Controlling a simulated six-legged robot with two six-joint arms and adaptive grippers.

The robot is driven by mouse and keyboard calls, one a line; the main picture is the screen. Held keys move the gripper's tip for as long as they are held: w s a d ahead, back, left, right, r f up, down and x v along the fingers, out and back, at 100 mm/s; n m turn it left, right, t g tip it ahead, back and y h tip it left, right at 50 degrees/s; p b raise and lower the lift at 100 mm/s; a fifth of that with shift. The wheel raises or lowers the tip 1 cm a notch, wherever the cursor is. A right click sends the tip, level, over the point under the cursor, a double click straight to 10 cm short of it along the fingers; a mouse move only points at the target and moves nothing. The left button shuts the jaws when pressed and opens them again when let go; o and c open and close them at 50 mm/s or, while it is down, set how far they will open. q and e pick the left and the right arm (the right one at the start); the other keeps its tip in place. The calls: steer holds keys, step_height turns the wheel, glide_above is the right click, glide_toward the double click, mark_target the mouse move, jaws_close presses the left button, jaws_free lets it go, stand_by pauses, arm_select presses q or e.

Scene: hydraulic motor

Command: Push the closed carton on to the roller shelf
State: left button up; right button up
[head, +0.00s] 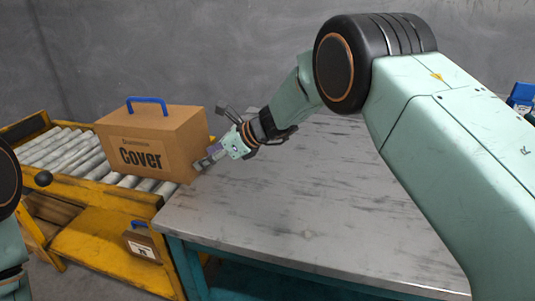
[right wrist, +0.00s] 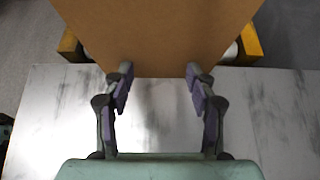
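The closed brown carton (head: 155,140), with "cover" printed on its front and a blue handle on top, stands upright mostly over the rollers of the yellow roller shelf (head: 65,153). Its right end is by the table edge. My right gripper (head: 213,138) is at the carton's right side, above the table. In the right wrist view the carton (right wrist: 160,35) fills the top middle, and the fingers are spread with nothing between them. The fingertips reach the carton's near face; I cannot tell whether they touch. My left gripper is out of view.
The grey, scuffed table (head: 300,200) is largely clear. A smaller brown box (head: 142,246) sits on the shelf's lower level. A blue object (head: 521,95) is at the far right. Part of my left arm shows at the left edge.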

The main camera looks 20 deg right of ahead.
mark_target(194, 121)
steer(key=shift+a, duration=0.1)
steer(key=shift+w+a+p, duration=0.45)
steer(key=shift+w+a, duration=0.8)
steer(key=shift+a, duration=0.25)
steer(key=shift+w+a, duration=0.7)
steer(key=shift+a, duration=0.2)
steer(key=shift+d, duration=0.1)
steer(key=shift+s+d+r+p, duration=0.15)
steer(key=shift+s+d+p, duration=0.5)
steer(key=shift+d+p, duration=0.25)
steer(key=shift+s+d+p, duration=0.4)
steer(key=shift+s+d, duration=0.05)
steer(key=shift+d, duration=0.3)
step_height(194, 121, up, 10)
steer(key=p, duration=0.8)
steer(key=shift+f, duration=0.2)
